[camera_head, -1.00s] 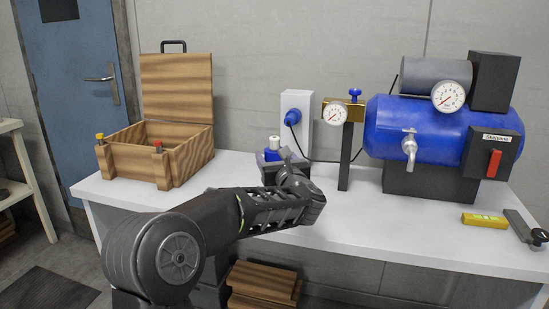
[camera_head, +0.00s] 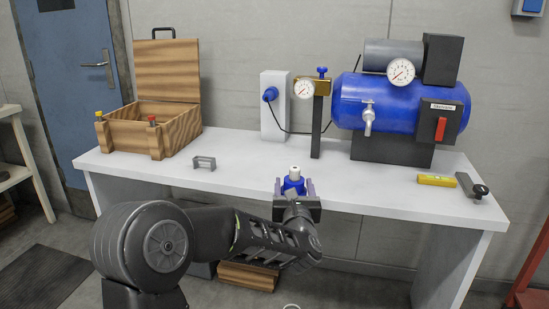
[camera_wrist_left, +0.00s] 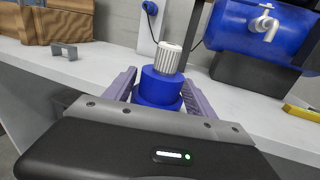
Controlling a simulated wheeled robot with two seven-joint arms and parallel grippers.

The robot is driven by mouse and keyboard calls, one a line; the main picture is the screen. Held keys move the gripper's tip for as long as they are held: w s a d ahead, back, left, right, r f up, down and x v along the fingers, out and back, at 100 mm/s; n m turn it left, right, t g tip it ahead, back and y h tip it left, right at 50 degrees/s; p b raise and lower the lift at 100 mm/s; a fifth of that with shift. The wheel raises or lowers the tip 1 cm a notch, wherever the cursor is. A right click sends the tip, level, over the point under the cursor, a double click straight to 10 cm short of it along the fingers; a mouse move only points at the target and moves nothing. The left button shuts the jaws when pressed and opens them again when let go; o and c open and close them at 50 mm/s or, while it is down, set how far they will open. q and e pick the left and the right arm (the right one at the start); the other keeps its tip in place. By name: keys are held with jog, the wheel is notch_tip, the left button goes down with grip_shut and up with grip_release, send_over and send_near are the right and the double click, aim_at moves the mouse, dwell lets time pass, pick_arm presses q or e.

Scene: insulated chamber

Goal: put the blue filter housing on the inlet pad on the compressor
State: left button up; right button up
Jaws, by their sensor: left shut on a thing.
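The blue filter housing (camera_head: 293,183) with its white ribbed top is upright between the fingers of my left gripper (camera_head: 294,188), which is shut on it. It also shows in the left wrist view (camera_wrist_left: 160,85), with a purple-grey finger on each side. The gripper holds it near the front edge of the workbench. The compressor (camera_head: 400,105) is a blue tank on a dark base at the back right of the bench, apart from the housing. I cannot make out the inlet pad for certain. My right gripper does not show.
A small grey bracket (camera_head: 204,162) stands on the white bench (camera_head: 240,165). An open wooden box (camera_head: 150,130) is at the left. A post with a gauge (camera_head: 304,90) stands left of the compressor. A yellow level (camera_head: 436,180) and a dark tool (camera_head: 472,187) lie at the right.

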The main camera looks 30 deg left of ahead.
pick_arm(q)
jog(key=s+d+f+m+t+h, duration=0.2)
jog(key=d+f+m+h, duration=0.4)
jog(key=d+f, duration=1.1)
jog(key=s+d+h, duration=0.1)
jog(key=d+h, duration=0.2)
jog(key=h, duration=0.1)
jog(key=shift+s+f+m+t, duration=0.3)
jog(key=shift+s+f+t, duration=0.05)
jog(key=shift+f+t, duration=0.05)
jog(key=shift+a+r, duration=0.1)
jog(key=shift+r, duration=0.05)
jog(key=shift+w+a+r, duration=0.1)
jog(key=shift+r, duration=0.2)
